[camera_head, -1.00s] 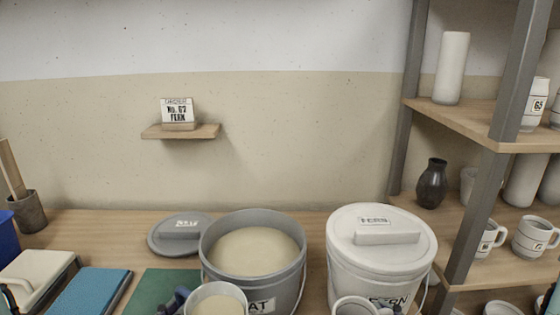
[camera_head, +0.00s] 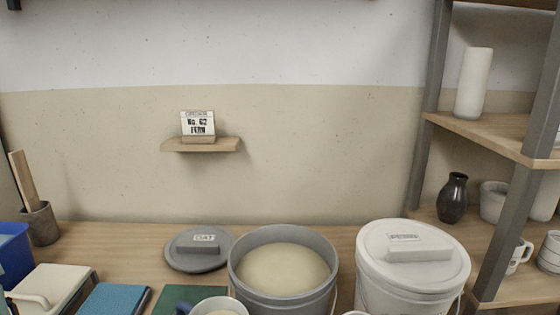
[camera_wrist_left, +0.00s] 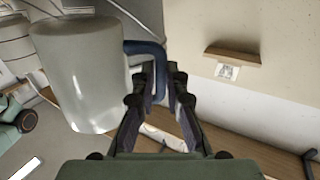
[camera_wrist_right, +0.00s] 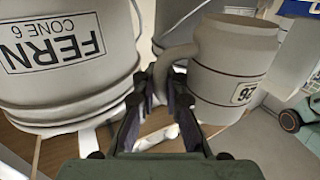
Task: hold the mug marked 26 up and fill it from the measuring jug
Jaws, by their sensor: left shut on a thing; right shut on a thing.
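The measuring jug (camera_wrist_left: 82,75) is a grey cylinder with a dark blue handle (camera_wrist_left: 146,48). In the left wrist view my left gripper (camera_wrist_left: 164,82) is shut on that handle. In the head view its rim (camera_head: 205,303) shows at the bottom edge, with cream glaze inside. The grey-white mug marked 26 (camera_wrist_right: 232,62) has dark bands and a label upside down in the right wrist view. My right gripper (camera_wrist_right: 163,82) is shut on its handle. Only a sliver of the mug's rim (camera_head: 355,313) shows in the head view, so its inside is hidden.
An open grey bucket of cream glaze (camera_head: 330,262) stands beside its OAT lid (camera_head: 190,262). The white FERN bucket (camera_head: 380,285) is lidded. A shelf rack (camera_head: 500,135) stands at the right.

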